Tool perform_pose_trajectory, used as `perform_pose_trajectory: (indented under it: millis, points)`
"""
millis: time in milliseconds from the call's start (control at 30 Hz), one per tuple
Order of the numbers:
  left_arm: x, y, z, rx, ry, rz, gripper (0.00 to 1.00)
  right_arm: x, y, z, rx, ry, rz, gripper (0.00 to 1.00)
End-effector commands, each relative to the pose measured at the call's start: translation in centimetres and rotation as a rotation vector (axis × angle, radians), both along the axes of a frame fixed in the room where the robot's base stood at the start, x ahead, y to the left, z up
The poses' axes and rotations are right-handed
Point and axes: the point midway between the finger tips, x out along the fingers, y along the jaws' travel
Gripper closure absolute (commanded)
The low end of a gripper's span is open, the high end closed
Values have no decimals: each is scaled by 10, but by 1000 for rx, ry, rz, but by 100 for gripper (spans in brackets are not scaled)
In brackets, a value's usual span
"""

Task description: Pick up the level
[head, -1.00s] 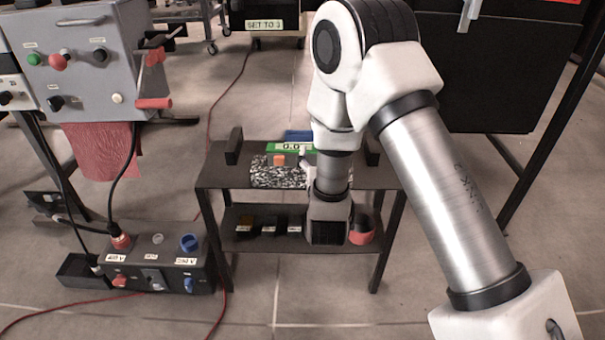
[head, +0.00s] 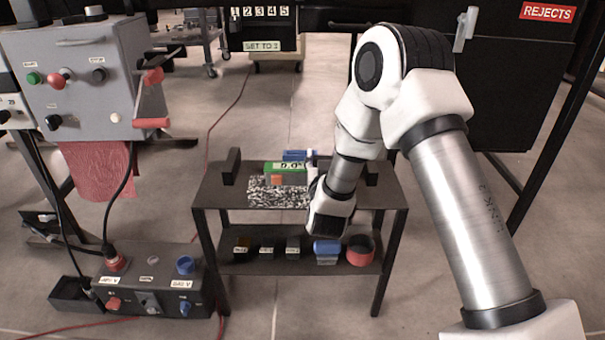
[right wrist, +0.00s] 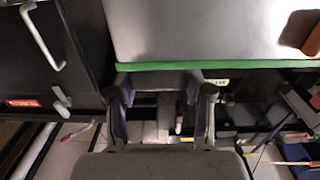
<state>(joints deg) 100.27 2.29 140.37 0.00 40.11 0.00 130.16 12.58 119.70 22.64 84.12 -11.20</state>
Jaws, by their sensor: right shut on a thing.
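The level (head: 292,180) has a green top strip with a digital readout, a grey face and an orange part. It is over a speckled block (head: 262,196) on the upper shelf of a dark stand. My right gripper (head: 314,170) is at the level's right side, shut on it. In the right wrist view, the level (right wrist: 210,30) fills the upper right as a large grey face with a green edge, just beyond the fingers (right wrist: 163,98). I cannot tell whether the level touches the block. My left gripper is out of view.
A blue object (head: 298,155) is behind the level. The stand's lower shelf holds small dark labelled blocks (head: 267,248), a blue object (head: 327,250) and a red-rimmed cup (head: 360,251). A grey control box (head: 85,70) and a socket box (head: 150,285) are at left.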

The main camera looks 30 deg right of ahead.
Motion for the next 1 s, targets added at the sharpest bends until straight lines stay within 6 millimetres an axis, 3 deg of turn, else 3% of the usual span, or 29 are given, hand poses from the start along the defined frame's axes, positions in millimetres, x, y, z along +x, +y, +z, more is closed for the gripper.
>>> perform_pose_trajectory:
  millis: [267,567,767,1000]
  points:
    - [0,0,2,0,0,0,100,0,0,4,0,0,0,96]
    - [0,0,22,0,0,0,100,0,0,41,1,-2,0,96]
    - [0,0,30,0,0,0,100,-43,-8,41,4,3,-2,96]
    - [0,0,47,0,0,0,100,-117,-20,48,10,4,-4,96]
